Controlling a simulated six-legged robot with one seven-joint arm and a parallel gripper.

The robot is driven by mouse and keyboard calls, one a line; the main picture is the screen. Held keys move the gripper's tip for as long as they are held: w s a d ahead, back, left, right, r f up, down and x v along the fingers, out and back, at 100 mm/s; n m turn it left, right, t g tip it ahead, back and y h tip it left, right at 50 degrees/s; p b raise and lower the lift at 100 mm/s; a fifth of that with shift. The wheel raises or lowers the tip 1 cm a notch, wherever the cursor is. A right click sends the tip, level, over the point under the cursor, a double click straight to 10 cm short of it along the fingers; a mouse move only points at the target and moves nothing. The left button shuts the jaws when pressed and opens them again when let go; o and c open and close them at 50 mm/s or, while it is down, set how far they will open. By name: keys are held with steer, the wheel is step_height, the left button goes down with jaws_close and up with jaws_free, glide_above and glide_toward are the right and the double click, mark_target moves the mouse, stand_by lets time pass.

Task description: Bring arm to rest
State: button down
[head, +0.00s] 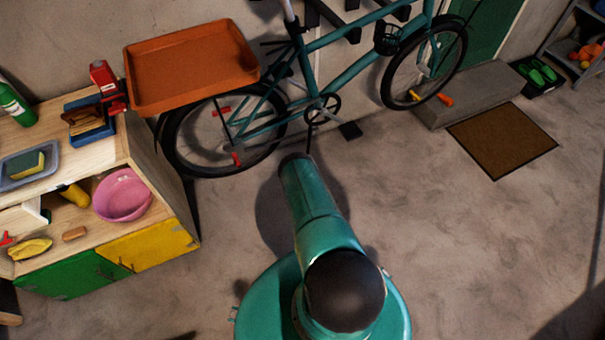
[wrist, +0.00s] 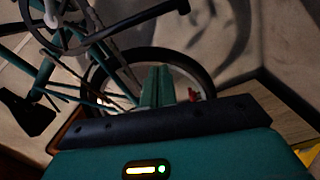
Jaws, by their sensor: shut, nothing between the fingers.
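My teal arm reaches forward from my body in the head view, over bare floor, and my gripper cannot be made out there. In the wrist view my gripper (wrist: 158,86) shows as two narrow teal fingers close together, shut and empty. Behind the fingers is the rear wheel (wrist: 200,75) of the teal bicycle. I see no contact between the fingers and the bicycle.
The teal bicycle (head: 340,75) stands along the wall, with an orange tray (head: 190,107) above its rear wheel. A wooden workbench (head: 125,150) with a pink bowl (head: 122,195) is at left. A brown mat (head: 502,140) lies right. Floor around me is open.

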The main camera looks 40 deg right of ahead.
steer(key=shift+s+a, duration=0.2)
steer(key=shift+s, duration=0.35)
